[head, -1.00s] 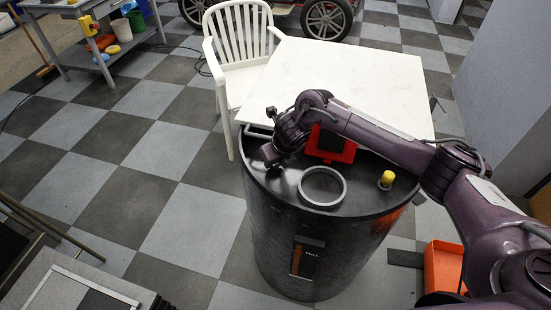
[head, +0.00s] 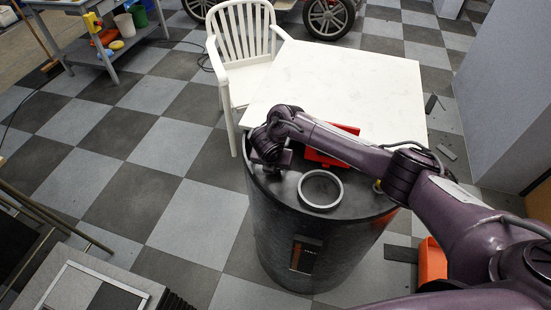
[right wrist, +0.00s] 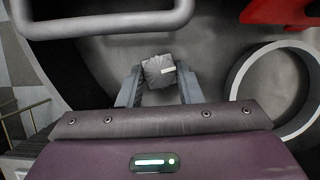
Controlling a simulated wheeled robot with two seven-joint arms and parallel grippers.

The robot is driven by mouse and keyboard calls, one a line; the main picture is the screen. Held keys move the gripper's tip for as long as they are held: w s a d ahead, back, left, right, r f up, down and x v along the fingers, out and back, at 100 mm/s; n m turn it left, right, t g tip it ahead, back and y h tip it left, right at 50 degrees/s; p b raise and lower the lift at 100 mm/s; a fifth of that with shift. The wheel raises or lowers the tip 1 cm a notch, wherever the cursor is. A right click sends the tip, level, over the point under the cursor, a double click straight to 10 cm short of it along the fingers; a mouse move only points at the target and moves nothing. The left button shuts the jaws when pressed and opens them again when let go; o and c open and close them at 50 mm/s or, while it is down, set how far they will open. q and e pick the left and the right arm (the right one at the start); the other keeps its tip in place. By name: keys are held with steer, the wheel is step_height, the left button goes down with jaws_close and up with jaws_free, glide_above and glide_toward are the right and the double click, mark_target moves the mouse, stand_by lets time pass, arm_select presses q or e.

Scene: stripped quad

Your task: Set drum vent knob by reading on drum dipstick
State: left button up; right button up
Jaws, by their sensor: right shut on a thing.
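The black drum (head: 320,245) stands below the white table's near edge. A grey ribbed vent knob (right wrist: 156,69) with a short white mark sits on its lid in the right wrist view. My right gripper (right wrist: 159,78) is shut on this knob, one finger on each side; in the head view the gripper (head: 268,165) is over the lid's left part and hides the knob. A yellow cap (head: 378,186) at the lid's right is mostly hidden by my arm. I cannot make out a dipstick or its reading. My left gripper is out of view.
A raised grey ring (head: 320,205) and a red tray-like piece (head: 346,129) are on the lid. A grey bar handle (right wrist: 105,27) is close to the gripper. A white table (head: 340,85) and chair (head: 240,50) stand behind. An orange bin (head: 431,262) is at right.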

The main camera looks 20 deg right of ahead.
steer(key=shift+w+a+r+m+h+p, duration=0.1)
steer(key=shift+m+h+p, duration=0.55)
steer(key=shift+m, duration=0.65)
steer(key=shift+g, duration=0.3)
steer(key=o, duration=1)
steer(key=p+v, duration=0.2)
steer(key=v, duration=0.5)
steer(key=shift+r, duration=0.4)
